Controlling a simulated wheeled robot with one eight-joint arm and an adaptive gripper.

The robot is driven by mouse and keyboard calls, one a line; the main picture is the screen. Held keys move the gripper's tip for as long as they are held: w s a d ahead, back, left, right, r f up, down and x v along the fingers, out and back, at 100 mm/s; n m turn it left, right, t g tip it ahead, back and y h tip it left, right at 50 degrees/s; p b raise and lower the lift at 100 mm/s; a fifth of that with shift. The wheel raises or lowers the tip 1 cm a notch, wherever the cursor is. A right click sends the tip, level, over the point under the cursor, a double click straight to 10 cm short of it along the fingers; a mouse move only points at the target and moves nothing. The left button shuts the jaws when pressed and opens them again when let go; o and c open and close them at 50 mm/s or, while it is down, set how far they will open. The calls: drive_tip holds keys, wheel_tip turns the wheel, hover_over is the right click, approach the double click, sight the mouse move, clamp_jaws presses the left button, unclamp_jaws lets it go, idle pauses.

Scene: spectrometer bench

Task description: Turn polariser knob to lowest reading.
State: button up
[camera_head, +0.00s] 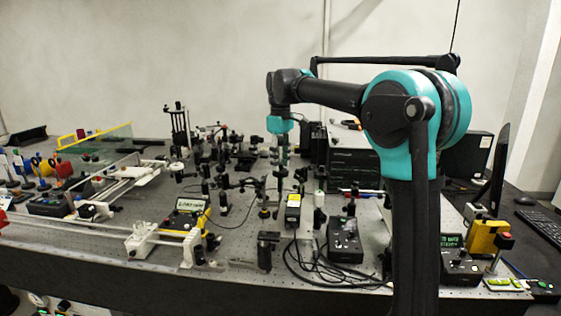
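My gripper (280,160) hangs below my teal wrist over the middle of the optical bench (225,240). It is small and dark against the posts behind it, so its fingers cannot be made out. No polariser knob can be told apart for certain among the many dark mounts and posts. A small box with a lit green display (452,241) stands at the bench's right front; its reading is too small to read. A yellow-framed box with a pale display (191,206) sits left of centre, also unreadable.
White rail assemblies (120,178) and clear panels fill the left. A black control box (345,243) and loose black cables (310,268) lie at the front centre. A dark equipment stack (352,165) stands behind my arm. A monitor (497,170) and keyboard (541,226) are at the right.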

wheel_tip(320, 180, up, 12)
idle(0.8)
